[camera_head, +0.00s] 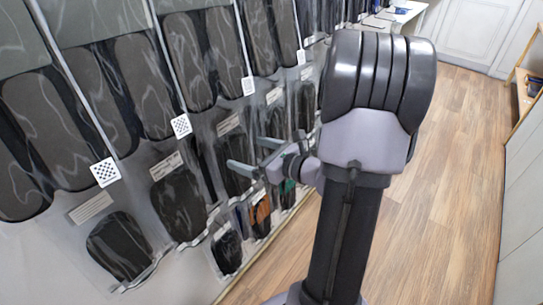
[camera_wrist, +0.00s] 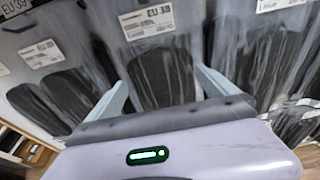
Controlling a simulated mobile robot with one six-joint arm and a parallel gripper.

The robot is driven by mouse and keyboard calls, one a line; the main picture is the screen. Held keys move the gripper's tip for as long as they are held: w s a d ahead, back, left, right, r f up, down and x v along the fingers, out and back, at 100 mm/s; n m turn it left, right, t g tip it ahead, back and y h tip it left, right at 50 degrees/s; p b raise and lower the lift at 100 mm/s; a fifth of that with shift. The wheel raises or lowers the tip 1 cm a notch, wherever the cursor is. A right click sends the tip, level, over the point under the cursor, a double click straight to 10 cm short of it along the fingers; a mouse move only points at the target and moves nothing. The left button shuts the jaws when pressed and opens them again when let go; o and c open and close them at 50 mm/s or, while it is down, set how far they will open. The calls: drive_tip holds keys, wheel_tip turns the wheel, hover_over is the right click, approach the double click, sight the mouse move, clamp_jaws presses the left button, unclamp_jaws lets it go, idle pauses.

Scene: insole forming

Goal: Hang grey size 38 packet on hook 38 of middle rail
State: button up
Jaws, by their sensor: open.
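My gripper (camera_head: 254,157) is open, with its two fingers apart, close to the wall of hanging packets. In the wrist view its fingers (camera_wrist: 164,82) stand on either side of a clear packet with a dark grey insole (camera_wrist: 160,76). Its white label (camera_wrist: 150,22) carries a size that looks like EU 38 or 39; I cannot tell for sure. Nothing is visibly held, and contact between fingers and packet cannot be made out. Which packet is the grey size 38 one is not clear. Hook 38 and the middle rail cannot be picked out behind the packets.
Neighbouring packets hang close on both sides, at the left (camera_wrist: 66,92) and right (camera_wrist: 268,65). Larger insole packets (camera_head: 140,80) hang above, with checkered tags (camera_head: 105,172). A smaller packet (camera_head: 120,247) hangs low left. Wooden floor (camera_head: 450,180) on the right is clear.

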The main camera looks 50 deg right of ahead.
drive_tip(key=p+v, duration=0.4)
drive_tip(key=v, duration=1.1)
drive_tip(key=w+a+r+n+g+y, duration=0.1)
drive_tip(key=w+a+n+g+y, duration=0.2)
drive_tip(key=a+n, duration=0.55)
drive_tip(key=w+a+r+n+g+y, duration=0.1)
drive_tip(key=a+r+n+g+y, duration=0.15)
drive_tip(key=a+n+g, duration=0.65)
drive_tip(key=s+a+r+n+t+h, duration=0.1)
drive_tip(key=s+a+r+n+h, duration=0.1)
drive_tip(key=a+n, duration=0.4)
drive_tip(key=s+a+r+n+t+h, duration=0.1)
drive_tip(key=s+a+r+n+h, duration=0.1)
drive_tip(key=a+n, duration=0.5)
drive_tip(key=shift+s+a+r+t, duration=0.3)
drive_tip(key=shift+s+a+r, duration=0.35)
drive_tip(key=shift+s, duration=0.1)
drive_tip(key=shift+h, duration=0.25)
